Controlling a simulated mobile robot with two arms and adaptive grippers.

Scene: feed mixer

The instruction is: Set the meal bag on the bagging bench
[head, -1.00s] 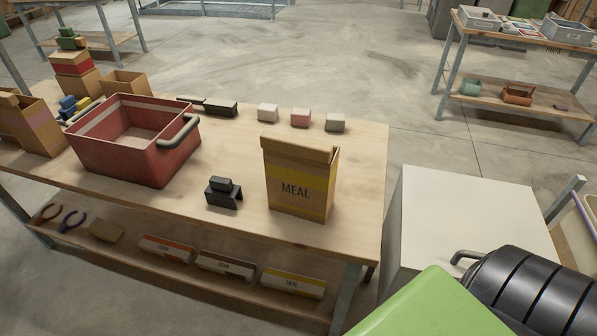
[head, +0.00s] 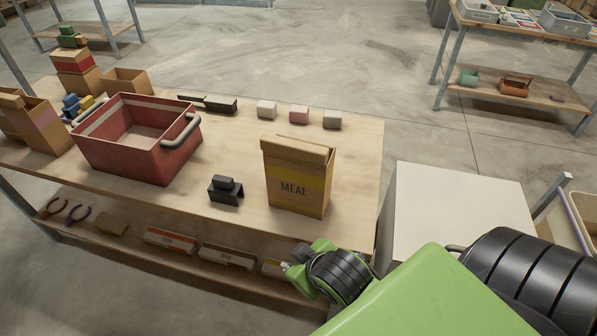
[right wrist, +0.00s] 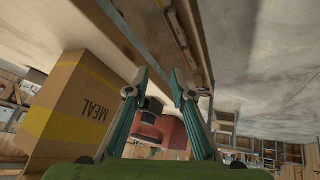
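The meal bag (head: 298,190), a tan box-shaped bag with a yellow band and the word MEAL, stands upright on a wooden-topped bench (head: 345,160), near its right front corner. It also shows, rolled over, at the left of the right wrist view (right wrist: 75,110). My right gripper (head: 291,264) is at the bench's front edge, below and apart from the bag in the head view. In the right wrist view its two teal fingers (right wrist: 159,80) are apart with nothing between them. My left gripper is out of view. I cannot tell which surface is the bagging bench.
A red crate (head: 105,160) and a black device (head: 225,192) stand left of the bag. Several small blocks (head: 299,114) line the back edge. A white cabinet (head: 455,205) stands right of the bench. Labelled boxes (head: 170,241) sit on the lower shelf.

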